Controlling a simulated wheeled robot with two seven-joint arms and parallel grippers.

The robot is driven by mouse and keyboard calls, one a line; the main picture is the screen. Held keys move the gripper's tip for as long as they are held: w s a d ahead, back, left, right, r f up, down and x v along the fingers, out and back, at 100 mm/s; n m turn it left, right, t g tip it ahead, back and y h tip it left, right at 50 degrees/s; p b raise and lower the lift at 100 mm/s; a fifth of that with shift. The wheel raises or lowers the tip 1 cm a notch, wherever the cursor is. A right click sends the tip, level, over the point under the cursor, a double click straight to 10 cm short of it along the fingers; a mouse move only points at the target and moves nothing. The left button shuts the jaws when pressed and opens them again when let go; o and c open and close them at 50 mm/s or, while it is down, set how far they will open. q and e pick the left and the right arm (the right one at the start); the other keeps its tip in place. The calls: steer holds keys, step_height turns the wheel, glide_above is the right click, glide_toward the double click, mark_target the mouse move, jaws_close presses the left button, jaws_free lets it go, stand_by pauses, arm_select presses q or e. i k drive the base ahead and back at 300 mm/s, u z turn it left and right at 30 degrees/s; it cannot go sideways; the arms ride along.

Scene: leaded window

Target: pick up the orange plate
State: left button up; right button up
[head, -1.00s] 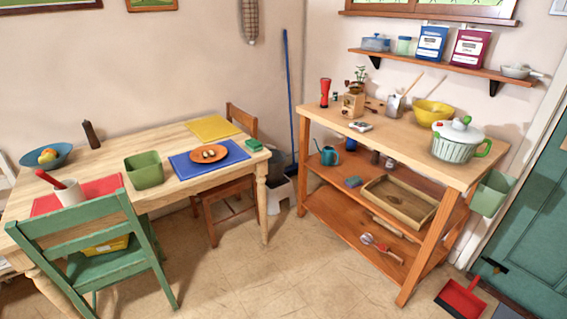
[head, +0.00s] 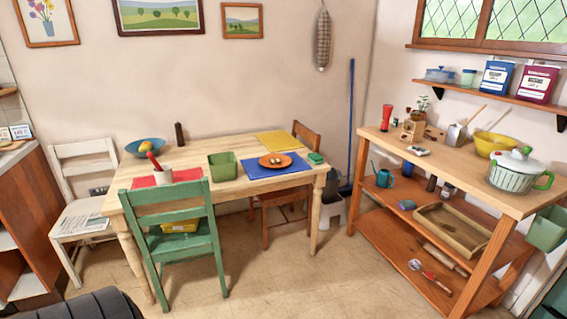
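The orange plate (head: 267,164) lies flat on a blue placemat (head: 253,172) on the wooden dining table, toward its right side. Small brownish pieces (head: 275,160) rest on the plate; they are too small to identify. Neither of my grippers shows in the head view, so I cannot see whether they are open or shut.
A green container (head: 222,168) stands left of the plate, and a green block (head: 316,158) lies right of it. A green chair (head: 172,213) stands at the table's front. A wooden workbench (head: 465,175) is at the right. Open floor (head: 300,275) lies between them.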

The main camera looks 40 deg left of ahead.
mark_target(285, 161)
steer(key=z, duration=0.25)
steer(key=i, duration=1.55)
steer(key=u, duration=0.4)
steer(key=i, duration=0.9)
steer(key=u, duration=1.4)
steer(key=i, duration=0.75)
steer(key=u, duration=0.7)
